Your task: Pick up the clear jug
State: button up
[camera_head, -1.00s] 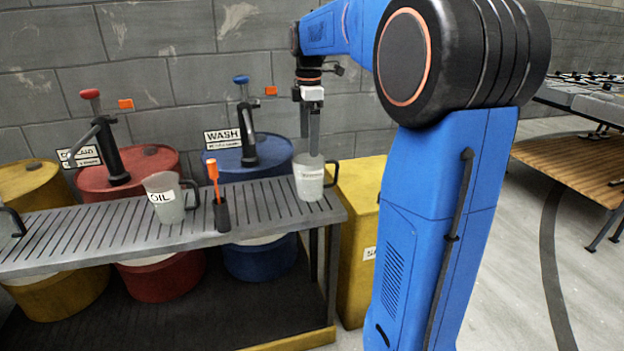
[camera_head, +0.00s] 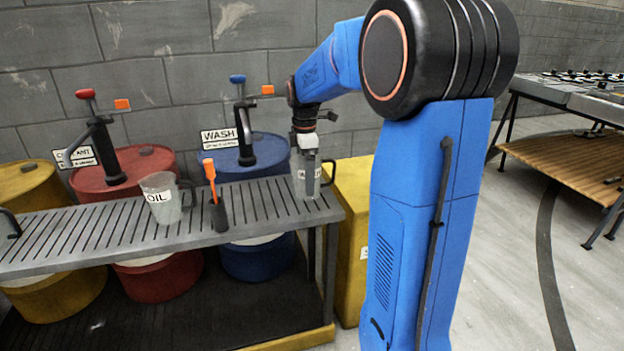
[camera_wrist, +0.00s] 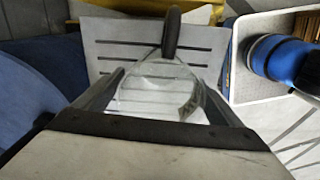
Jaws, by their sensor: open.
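A see-through jug (camera_head: 298,186) stands upright at the right end of the slatted metal bench, with a pale label on its front and a dark handle on its right. In the wrist view the jug (camera_wrist: 150,72) shows its round rim from above, with the black handle at the top of the picture. My gripper (camera_wrist: 163,88) is open, pointing down, with one finger on each side of the jug. I cannot tell whether the fingers touch it. A second jug, marked OIL (camera_head: 161,205), stands further left on the bench.
An orange-handled tool in a black holder (camera_head: 219,212) stands between the jugs. Red (camera_head: 110,180) and blue (camera_head: 265,150) drums with pumps stand behind the slatted bench (camera_head: 95,232). A yellow cabinet (camera_head: 350,195) is just right of the bench.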

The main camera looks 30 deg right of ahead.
jog(key=shift+f, duration=0.75)
jog(key=shift+c, duration=0.4)
jog(key=c, duration=1.1)
jog(key=shift+r, duration=0.15)
